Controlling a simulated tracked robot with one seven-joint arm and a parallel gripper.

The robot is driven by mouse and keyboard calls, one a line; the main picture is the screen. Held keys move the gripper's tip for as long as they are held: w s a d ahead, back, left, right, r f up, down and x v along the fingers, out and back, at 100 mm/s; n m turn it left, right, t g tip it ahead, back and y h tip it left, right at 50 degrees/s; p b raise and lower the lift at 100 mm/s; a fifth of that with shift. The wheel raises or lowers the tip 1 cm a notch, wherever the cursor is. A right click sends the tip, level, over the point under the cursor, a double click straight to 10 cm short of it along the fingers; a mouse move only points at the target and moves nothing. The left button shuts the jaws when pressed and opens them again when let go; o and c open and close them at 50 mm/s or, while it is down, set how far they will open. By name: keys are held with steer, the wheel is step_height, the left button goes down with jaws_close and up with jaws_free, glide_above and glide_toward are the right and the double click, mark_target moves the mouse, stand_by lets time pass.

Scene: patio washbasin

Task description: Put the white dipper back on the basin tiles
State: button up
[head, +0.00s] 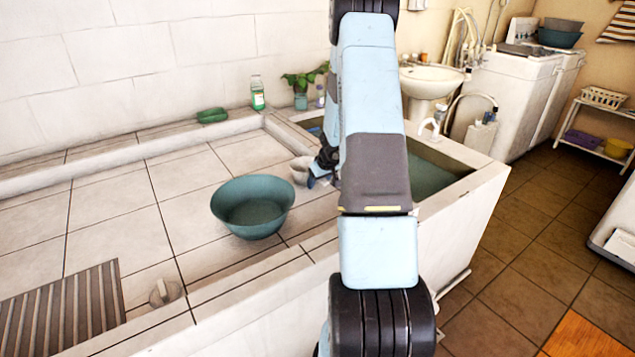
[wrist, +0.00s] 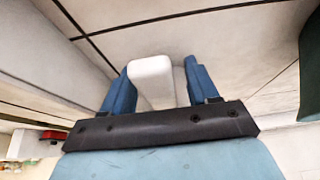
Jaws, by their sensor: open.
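The white dipper (head: 300,169) sits at the tiled top (head: 190,212) beside the sunken water basin, partly hidden behind my gripper (head: 322,172). I cannot tell from the head view whether it rests fully flat on the tiles. In the wrist view, my gripper (wrist: 158,72) has its two blue fingers apart. A white part of the dipper (wrist: 152,68), likely its handle, stands between them. It lies close to the left finger, with a gap to the right finger. The dipper's cup is not clear in the wrist view.
A teal bowl (head: 252,212) stands on the tiles left of the dipper. The water-filled basin (head: 432,177) lies to the right, partly behind my arm. A slatted mat (head: 62,312) and a small pale knob-like object (head: 165,292) are at the front left.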

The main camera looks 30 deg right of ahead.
steer(key=shift+s+r, duration=0.15)
steer(key=shift+r, duration=0.4)
steer(key=v, duration=1)
steer(key=shift+s+r, duration=0.2)
steer(key=shift+r, duration=0.35)
steer(key=s+a+r+m+t+h, duration=0.1)
steer(key=a+r+h, duration=0.1)
steer(key=r, duration=0.6)
steer(key=s+a+r+t+h, duration=0.1)
steer(key=s+a+r+t, duration=0.15)
steer(key=r, duration=0.55)
steer(key=s+a+r+m+h, duration=0.1)
steer(key=a+r+h, duration=0.1)
steer(key=r, duration=0.6)
steer(key=s+a+r+g+y, duration=0.1)
steer(key=s+a+y, duration=0.1)
steer(key=s+a, duration=0.9)
steer(key=s+a+r+n+g+y, duration=0.1)
steer(key=s+a+r+g+y, duration=0.1)
steer(key=s+a, duration=0.8)
steer(key=s, duration=0.6)
steer(key=shift+a+n+y, duration=0.3)
steer(key=shift+a+y, duration=0.1)
